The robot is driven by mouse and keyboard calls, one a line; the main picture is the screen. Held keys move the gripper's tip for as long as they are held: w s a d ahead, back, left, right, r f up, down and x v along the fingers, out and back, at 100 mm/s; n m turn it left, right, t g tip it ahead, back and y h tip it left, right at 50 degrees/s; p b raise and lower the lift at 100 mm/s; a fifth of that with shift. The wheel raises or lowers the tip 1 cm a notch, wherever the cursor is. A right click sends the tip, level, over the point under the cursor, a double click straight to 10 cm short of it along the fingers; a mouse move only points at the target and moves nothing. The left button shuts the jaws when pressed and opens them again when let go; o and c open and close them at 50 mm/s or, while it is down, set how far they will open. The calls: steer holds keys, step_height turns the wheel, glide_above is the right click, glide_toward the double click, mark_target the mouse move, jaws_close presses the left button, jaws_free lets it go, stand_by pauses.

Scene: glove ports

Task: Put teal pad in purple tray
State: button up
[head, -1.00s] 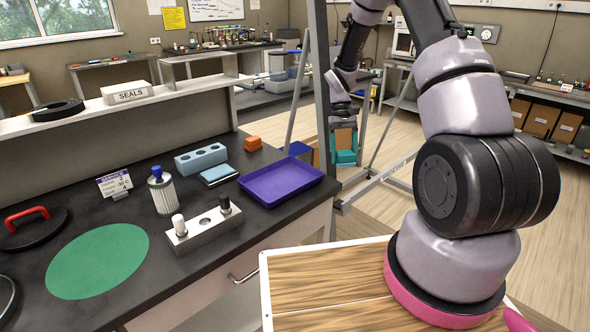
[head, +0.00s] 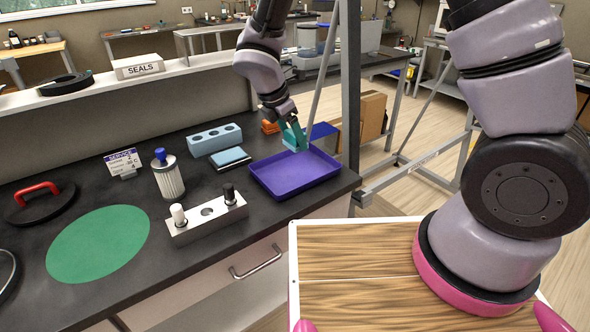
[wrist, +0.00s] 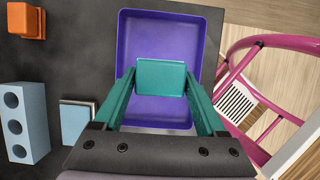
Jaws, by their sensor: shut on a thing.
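My gripper (head: 294,138) has teal fingers and is shut on the teal pad (wrist: 161,77). The pad is a flat square held between the fingertips in the wrist view. The purple tray (head: 296,180) is a shallow square tray on the dark counter near its right end. In the wrist view the tray (wrist: 189,28) lies below the pad, which shows over its inside. In the head view the gripper is above the tray's back edge. The height of the pad over the tray floor is hard to tell.
A light blue pad on a dark base (head: 230,157), a blue block with holes (head: 214,138) and an orange block (head: 270,127) lie left of the tray. A metal holder with pegs (head: 206,218) stands nearer. A blue bin (head: 323,130) is behind.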

mark_target(297, 172)
step_height(297, 172, down, 9)
steer(key=shift+r, duration=0.15)
stand_by(0.4)
steer(key=o, duration=1.4)
